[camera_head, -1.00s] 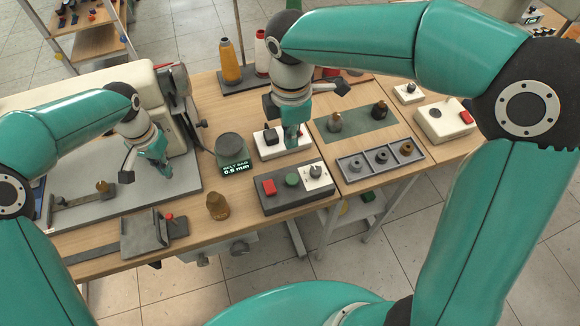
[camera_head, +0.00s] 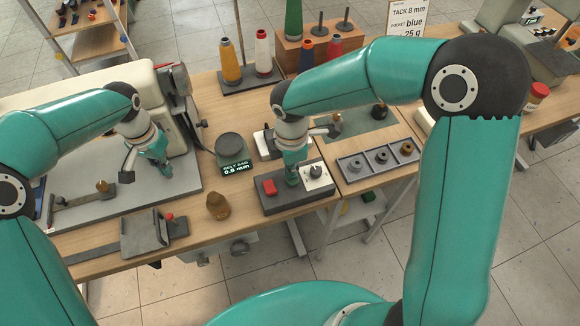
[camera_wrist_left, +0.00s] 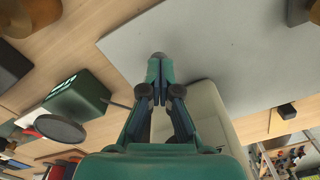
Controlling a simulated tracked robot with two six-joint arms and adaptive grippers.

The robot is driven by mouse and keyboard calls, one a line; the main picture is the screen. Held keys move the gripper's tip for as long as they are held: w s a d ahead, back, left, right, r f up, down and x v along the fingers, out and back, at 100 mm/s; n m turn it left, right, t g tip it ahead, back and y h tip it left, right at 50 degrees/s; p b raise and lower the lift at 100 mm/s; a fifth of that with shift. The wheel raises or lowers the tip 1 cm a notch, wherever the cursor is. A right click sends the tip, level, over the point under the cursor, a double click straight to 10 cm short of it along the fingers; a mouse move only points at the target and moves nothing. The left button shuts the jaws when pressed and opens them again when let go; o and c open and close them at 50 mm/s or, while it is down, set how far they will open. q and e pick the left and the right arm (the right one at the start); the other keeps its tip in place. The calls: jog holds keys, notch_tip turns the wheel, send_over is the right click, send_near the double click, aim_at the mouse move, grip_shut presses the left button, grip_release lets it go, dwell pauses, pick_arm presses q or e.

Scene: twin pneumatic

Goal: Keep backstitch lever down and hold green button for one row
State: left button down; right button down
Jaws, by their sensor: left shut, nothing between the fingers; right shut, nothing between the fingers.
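The cream sewing machine (camera_head: 130,85) stands at the left on a grey plate (camera_head: 80,215). My left gripper (camera_head: 164,172) is shut and points down at the front of the machine. In the left wrist view its closed fingers (camera_wrist_left: 157,92) hold nothing. I cannot make out the backstitch lever for certain near these fingertips. A dark control box (camera_head: 285,203) carries a red button (camera_head: 269,187) and a white dial plate (camera_head: 317,184). My right gripper (camera_head: 292,182) is shut and empty, its tip at the green button's place between them. It hides the button, so I cannot tell whether they touch.
A round dark gauge with a green display (camera_head: 235,168) stands left of the control box. A brown knobbed piece (camera_head: 218,206) is in front of it. A grey tray of bobbins (camera_head: 378,160) lies to the right. Thread spools (camera_head: 230,62) stand behind.

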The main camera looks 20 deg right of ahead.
pick_arm(q)
jog(key=shift+s, duration=0.1)
pick_arm(e)
notch_tip(320, 180, down, 2)
jog(key=shift+s+f, duration=0.1)
jog(key=shift+f, duration=0.05)
pick_arm(q)
jog(key=shift+s+r, duration=0.15)
jog(key=shift+s, duration=0.05)
pick_arm(e)
jog(key=shift+s, duration=0.2)
jog(key=shift+f, duration=0.2)
jog(key=shift+s, duration=0.1)
dwell(0.7)
dwell(0.6)
pick_arm(q)
jog(key=shift+w+f, duration=0.15)
jog(key=shift+f, duration=0.1)
pick_arm(e)
jog(key=shift+r, duration=0.45)
pick_arm(q)
jog(key=shift+w, duration=0.1)
pick_arm(e)
notch_tip(320, 180, up, 14)
jog(key=w, duration=0.1)
jog(key=shift+r, duration=0.15)
pick_arm(q)
jog(key=shift+r, duration=0.15)
pick_arm(e)
jog(key=shift+a, duration=0.1)
